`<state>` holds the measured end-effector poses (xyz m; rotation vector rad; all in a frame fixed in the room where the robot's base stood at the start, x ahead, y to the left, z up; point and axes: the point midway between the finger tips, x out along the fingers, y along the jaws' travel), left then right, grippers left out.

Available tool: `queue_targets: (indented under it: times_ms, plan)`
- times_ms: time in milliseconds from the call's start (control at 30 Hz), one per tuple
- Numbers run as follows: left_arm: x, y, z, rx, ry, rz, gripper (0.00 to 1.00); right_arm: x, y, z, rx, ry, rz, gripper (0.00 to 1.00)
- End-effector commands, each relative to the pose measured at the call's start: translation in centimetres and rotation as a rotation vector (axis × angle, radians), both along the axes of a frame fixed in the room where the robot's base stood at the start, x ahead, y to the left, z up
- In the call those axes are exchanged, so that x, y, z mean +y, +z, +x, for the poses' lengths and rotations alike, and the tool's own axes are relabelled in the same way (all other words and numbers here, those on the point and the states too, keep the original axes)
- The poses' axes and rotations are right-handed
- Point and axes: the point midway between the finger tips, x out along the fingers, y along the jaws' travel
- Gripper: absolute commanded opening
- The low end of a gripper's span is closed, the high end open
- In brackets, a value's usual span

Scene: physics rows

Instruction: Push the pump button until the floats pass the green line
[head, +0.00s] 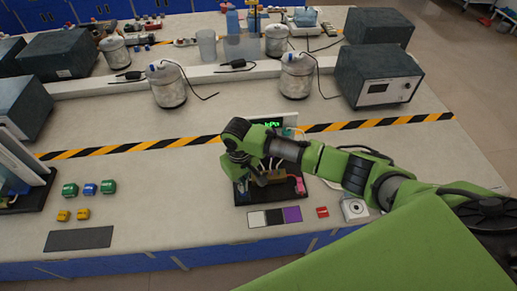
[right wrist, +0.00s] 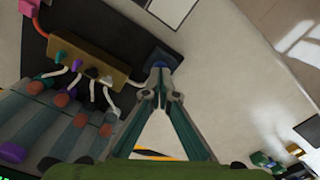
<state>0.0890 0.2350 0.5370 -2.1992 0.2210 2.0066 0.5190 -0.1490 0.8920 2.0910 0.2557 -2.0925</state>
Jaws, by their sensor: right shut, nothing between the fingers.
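The pump rig stands on a black base (head: 248,196), mostly hidden by my right arm in the head view. In the right wrist view, a tan manifold (right wrist: 82,52) feeds white hoses to several grey-green tubes (right wrist: 40,120) with reddish floats (right wrist: 62,100). I cannot make out the green line. A dark block with a blue top, seemingly the pump button (right wrist: 160,63), sits at the base's edge. My right gripper (right wrist: 161,92) is shut and empty, its tips right at the button. I cannot tell whether they touch it. My left gripper is not in view.
A display with green "kPa" text (head: 268,124) stands behind the rig. Coloured cards (head: 274,216), a red block (head: 322,212) and a white square device (head: 354,208) lie in front. Green and blue blocks (head: 90,189) are at left. A striped tape (head: 140,147) crosses the bench.

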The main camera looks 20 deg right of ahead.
Motion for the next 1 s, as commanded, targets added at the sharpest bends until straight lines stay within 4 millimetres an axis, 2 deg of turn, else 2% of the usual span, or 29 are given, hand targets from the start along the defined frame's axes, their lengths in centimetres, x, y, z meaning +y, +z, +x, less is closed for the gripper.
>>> queue_targets:
  times_ms: [567, 1000]
  plan:
    - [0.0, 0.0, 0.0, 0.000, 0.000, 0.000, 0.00, 0.0, 0.0, 0.0, 0.000, 0.000, 0.000, 0.00]
    - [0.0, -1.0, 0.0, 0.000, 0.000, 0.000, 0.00, 0.0, -2.0, 0.0, 0.001, 0.001, 0.001, 0.00]
